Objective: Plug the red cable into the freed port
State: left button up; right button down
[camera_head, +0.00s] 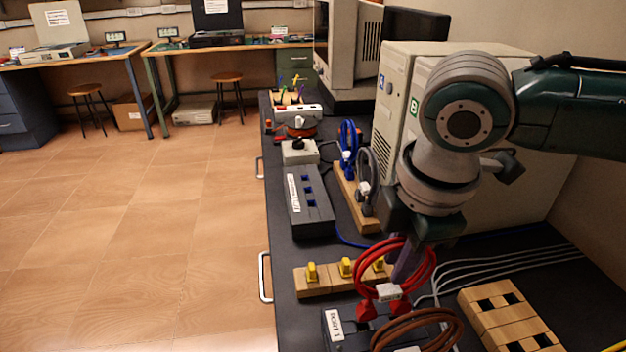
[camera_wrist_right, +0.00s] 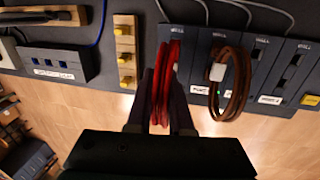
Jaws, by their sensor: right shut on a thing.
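My right gripper (camera_head: 407,264) is shut on the red cable (camera_head: 364,270), a coiled loop with a white tie and red plugs (camera_head: 367,309) hanging at its lower end. In the right wrist view the red cable (camera_wrist_right: 163,88) runs between the two fingers of the gripper (camera_wrist_right: 162,80). The plugs are over or at a dark labelled port box (camera_head: 333,330) at the bottom of the head view; I cannot tell whether they are seated. A brown coiled cable (camera_head: 440,338) sits just right of it and also shows in the wrist view (camera_wrist_right: 243,85). My left gripper is out of view.
A wooden block with yellow pegs (camera_head: 312,285) lies just behind the port box. A wooden block with dark holes (camera_head: 510,318) lies to the right, beside white cables (camera_head: 490,262). A blue cable coil (camera_head: 348,140) and computer cases (camera_head: 395,100) stand farther back.

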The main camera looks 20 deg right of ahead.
jog(key=shift+f, duration=0.4)
dwell(0.4)
jog(key=shift+f, duration=0.25)
dwell(0.7)
jog(key=shift+f, duration=0.4)
dwell(0.8)
jog(key=c, duration=0.7)
grip_release()
jog(key=shift+c, duration=0.2)
jog(key=o, duration=0.6)
jog(key=shift+o, duration=0.2)
